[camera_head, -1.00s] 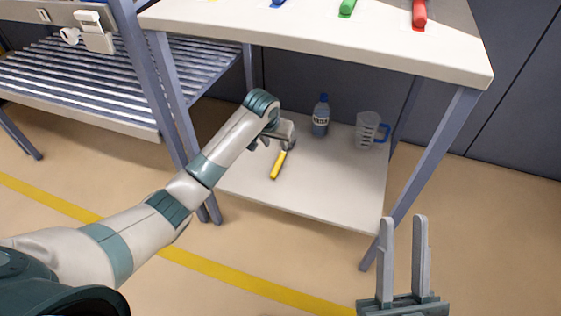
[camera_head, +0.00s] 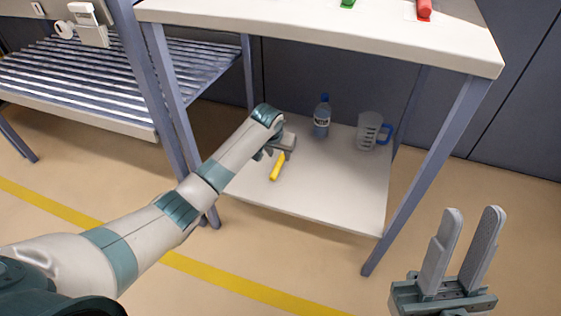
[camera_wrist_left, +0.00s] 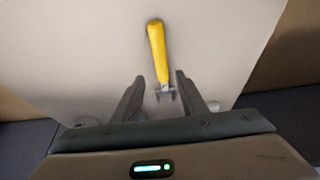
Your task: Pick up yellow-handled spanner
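The yellow-handled spanner (camera_head: 277,167) lies on the lower shelf of the table, near its front left part. My left gripper (camera_head: 272,152) reaches in over that shelf at the spanner's far end. In the left wrist view the spanner's yellow handle (camera_wrist_left: 157,50) points away, and its grey metal end lies between the two fingers. My left gripper (camera_wrist_left: 159,88) is open there, with a gap on both sides of the spanner. My right gripper (camera_head: 465,252) is open and empty at the lower right, in front of the table.
A blue-capped bottle (camera_head: 322,118) and a clear jug with a blue handle (camera_head: 369,131) stand further back on the lower shelf (camera_head: 340,195). Table legs flank the shelf, and the table top (camera_head: 330,40) is above. A slatted rack (camera_head: 80,85) stands at left.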

